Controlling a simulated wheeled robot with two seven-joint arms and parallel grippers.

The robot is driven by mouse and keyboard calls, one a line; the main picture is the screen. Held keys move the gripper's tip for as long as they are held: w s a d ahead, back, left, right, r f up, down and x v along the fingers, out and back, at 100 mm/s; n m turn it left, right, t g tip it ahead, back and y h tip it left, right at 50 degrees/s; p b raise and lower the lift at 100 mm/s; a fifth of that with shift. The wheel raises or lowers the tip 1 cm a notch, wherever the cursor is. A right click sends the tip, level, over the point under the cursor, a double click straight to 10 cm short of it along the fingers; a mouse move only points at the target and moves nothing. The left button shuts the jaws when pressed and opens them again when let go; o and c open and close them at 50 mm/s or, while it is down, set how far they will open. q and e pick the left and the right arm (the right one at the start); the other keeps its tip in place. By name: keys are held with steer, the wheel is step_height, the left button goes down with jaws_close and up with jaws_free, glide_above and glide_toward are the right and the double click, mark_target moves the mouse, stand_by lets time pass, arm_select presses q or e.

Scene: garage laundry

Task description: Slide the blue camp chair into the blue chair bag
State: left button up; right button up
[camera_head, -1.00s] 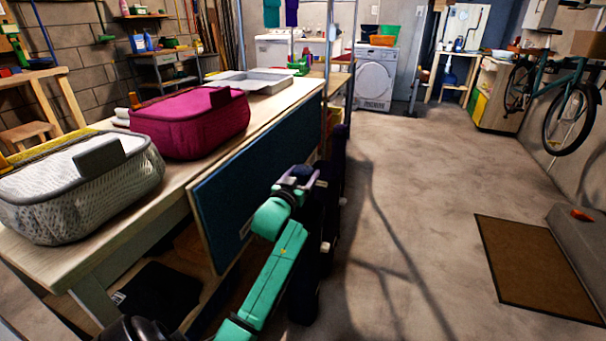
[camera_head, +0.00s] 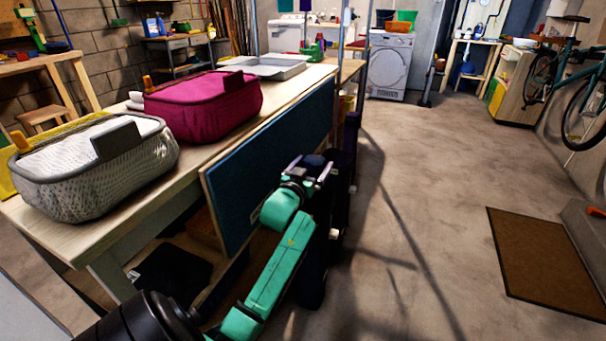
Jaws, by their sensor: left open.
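My left gripper (camera_head: 310,170) is at the end of a teal arm, in the lower middle of the head view. It is open, with its two fingers at either side of the top of a dark navy upright bundle (camera_head: 317,240). I cannot tell whether the fingers touch it. More dark, slim upright bundles (camera_head: 351,135) stand behind it along the table's end. I cannot tell which of these is the blue camp chair and which is the blue chair bag. My right gripper is not in view.
The concrete floor is clear to the right, with a brown mat (camera_head: 545,262).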

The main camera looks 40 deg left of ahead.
arm_select(q)
steer(key=p+v, duration=0.1)
steer(key=v, duration=1.2)
steer(key=shift+s+r, duration=0.15)
steer(key=shift+s, duration=0.05)
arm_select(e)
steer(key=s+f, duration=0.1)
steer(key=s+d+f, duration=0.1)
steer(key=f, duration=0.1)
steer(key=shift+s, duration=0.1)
arm_select(q)
steer(key=shift+d, duration=0.15)
